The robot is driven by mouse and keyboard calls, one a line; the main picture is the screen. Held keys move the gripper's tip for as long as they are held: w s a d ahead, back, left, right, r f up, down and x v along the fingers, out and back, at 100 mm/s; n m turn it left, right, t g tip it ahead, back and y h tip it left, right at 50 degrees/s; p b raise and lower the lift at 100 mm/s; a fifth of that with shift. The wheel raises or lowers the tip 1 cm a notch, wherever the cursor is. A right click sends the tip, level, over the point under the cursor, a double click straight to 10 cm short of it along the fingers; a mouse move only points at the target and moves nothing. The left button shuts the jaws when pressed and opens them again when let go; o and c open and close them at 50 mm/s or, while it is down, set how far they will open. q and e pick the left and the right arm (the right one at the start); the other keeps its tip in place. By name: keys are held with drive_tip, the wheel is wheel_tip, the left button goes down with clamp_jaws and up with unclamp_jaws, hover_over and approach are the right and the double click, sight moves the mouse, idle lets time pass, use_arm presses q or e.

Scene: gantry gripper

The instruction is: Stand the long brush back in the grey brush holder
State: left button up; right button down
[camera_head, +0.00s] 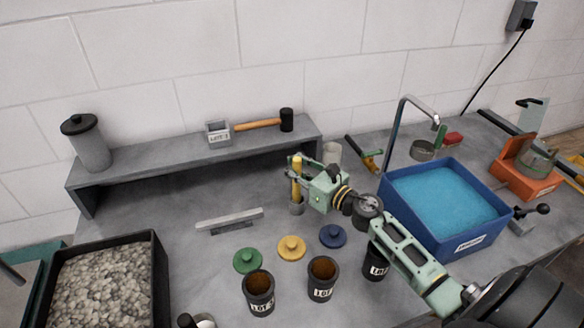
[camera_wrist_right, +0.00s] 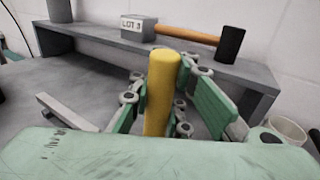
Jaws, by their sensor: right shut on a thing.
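The long brush shows as an upright yellow handle (camera_head: 296,178), also in the right wrist view (camera_wrist_right: 160,95). My right gripper (camera_head: 298,174) is shut around the handle. The bristles are hidden. My left gripper is not in view.
A grey shelf (camera_head: 180,153) with a hammer (camera_head: 262,123) stands behind. A blue water basin (camera_head: 447,240) stands right. Dark cups (camera_head: 259,292) and coloured lids (camera_head: 291,247) are in front. A metal bar (camera_head: 229,219) lies left.

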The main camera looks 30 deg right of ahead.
drive_tip(key=shift+f, duration=0.2)
drive_tip(key=c, duration=1.6)
unclamp_jaws()
drive_tip(key=shift+r, duration=0.1)
drive_tip(key=shift+c, duration=0.2)
drive_tip(key=b+v, duration=0.3)
drive_tip(key=v, duration=0.9)
drive_tip(key=shift+r+b, duration=0.15)
drive_tip(key=shift+b, duration=0.2)
drive_tip(key=shift+d, duration=0.1)
